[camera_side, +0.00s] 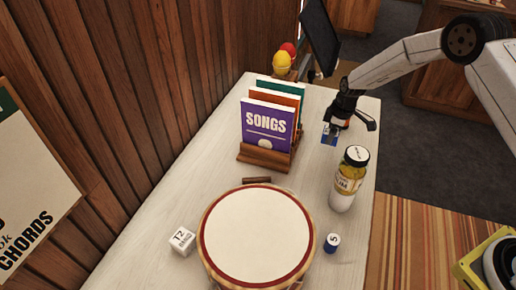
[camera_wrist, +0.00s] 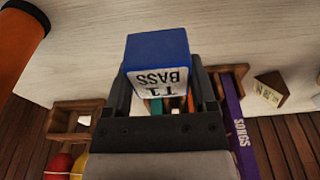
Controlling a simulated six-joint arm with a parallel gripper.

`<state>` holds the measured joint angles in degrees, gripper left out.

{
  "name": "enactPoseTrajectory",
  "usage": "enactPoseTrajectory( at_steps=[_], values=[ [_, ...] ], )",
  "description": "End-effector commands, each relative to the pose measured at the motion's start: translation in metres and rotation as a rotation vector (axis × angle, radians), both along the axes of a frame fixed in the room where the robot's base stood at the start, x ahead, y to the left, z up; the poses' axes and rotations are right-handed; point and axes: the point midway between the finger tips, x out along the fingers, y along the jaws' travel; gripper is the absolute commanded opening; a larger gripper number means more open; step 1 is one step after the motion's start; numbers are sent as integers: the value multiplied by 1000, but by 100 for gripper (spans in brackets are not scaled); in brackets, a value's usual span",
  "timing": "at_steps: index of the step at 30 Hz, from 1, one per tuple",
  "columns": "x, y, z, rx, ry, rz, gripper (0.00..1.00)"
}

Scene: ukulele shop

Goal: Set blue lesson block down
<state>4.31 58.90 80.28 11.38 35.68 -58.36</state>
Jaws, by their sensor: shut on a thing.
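The blue lesson block (camera_wrist: 157,47) is held between the two fingers of my gripper (camera_wrist: 160,78) in the wrist view. Its white label reads "T1 BASS", upside down in the picture. In the side view the block (camera_side: 329,134) shows as a small blue and white shape under my gripper (camera_side: 350,118), at the far right part of the white table (camera_side: 215,148). I cannot tell whether the block's underside touches the table.
A wooden rack (camera_side: 262,157) with songbooks (camera_side: 268,127) stands left of my gripper. A yellow-labelled bottle (camera_side: 349,178) stands nearer the camera. Maracas (camera_side: 282,65) stand behind the rack.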

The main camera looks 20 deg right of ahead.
Motion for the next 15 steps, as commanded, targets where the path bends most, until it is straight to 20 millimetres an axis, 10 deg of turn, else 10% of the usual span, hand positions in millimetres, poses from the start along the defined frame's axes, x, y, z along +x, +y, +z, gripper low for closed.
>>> enactPoseTrajectory(
  at_steps=[15],
  values=[
    [10,0,-12,0,1,0,14]
  ],
)
